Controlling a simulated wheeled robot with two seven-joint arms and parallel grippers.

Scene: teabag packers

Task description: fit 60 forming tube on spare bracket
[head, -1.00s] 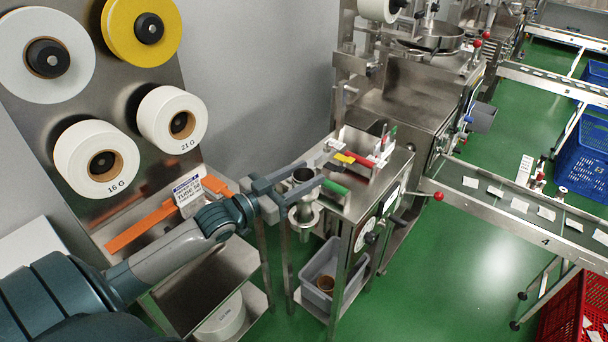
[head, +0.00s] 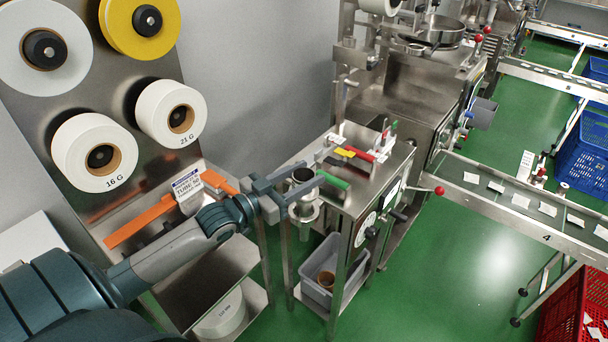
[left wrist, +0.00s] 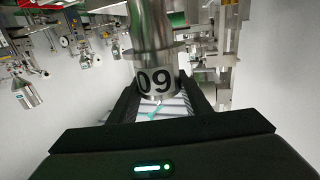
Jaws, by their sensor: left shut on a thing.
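The steel forming tube (head: 304,208) is upright at the left side of the steel machine cabinet, with its open dark mouth upward. My left gripper (head: 294,189) is shut on it near the top. In the left wrist view the tube (left wrist: 155,55) stands between the jaws (left wrist: 158,100), and its collar carries a 60 that reads upside down. I cannot make out the spare bracket clearly, nor whether the tube's lower part touches a holder. My right gripper is out of view.
A steel cabinet (head: 372,190) with red, yellow and green handled tools on top stands right of the tube. A grey bin (head: 322,285) is below. A label card (head: 187,187) and orange bars (head: 140,224) sit left, under the paper rolls (head: 95,152).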

